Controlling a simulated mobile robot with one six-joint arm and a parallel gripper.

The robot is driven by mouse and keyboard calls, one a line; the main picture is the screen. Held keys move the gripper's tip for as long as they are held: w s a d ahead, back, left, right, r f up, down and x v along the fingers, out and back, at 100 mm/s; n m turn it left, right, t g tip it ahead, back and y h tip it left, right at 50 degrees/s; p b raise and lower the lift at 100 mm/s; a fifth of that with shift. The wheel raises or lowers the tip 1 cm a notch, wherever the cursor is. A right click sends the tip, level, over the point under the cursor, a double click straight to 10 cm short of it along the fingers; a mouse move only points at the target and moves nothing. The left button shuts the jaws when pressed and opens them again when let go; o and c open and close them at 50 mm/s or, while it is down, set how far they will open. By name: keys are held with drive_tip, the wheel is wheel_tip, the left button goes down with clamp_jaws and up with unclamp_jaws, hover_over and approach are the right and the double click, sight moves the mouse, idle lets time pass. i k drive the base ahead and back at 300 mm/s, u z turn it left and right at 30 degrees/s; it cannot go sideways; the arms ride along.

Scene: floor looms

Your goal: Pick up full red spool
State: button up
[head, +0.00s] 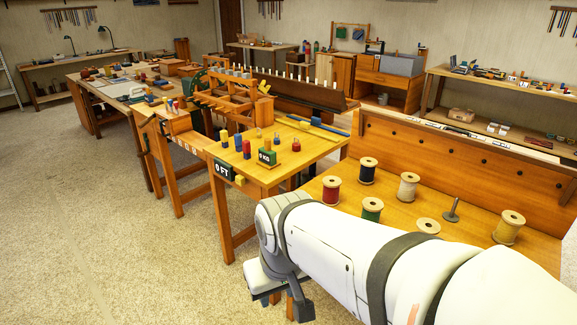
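The red spool (332,191) stands upright on the wooden bench top at the right, with pale wooden ends and red thread filling it out. My arm reaches in from the lower right in front of the bench. My gripper (284,298) is low at the near side, below and left of the red spool and well apart from it.
Near the red spool stand a dark spool (367,172), a cream spool (408,187), a green spool (372,209), a yellow spool (507,230) and a grey peg (452,210). Another spool (428,226) is partly behind my arm. A wooden backboard (440,160) borders the bench. Open floor lies left.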

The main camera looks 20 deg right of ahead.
sight(330, 191)
drive_tip(key=z, duration=0.65)
drive_tip(key=i, duration=1.35)
drive_tip(key=z, duration=0.25)
drive_tip(key=k, duration=0.9)
drive_tip(key=z, duration=0.2)
drive_tip(key=i, duration=0.9)
drive_tip(key=u, duration=0.05)
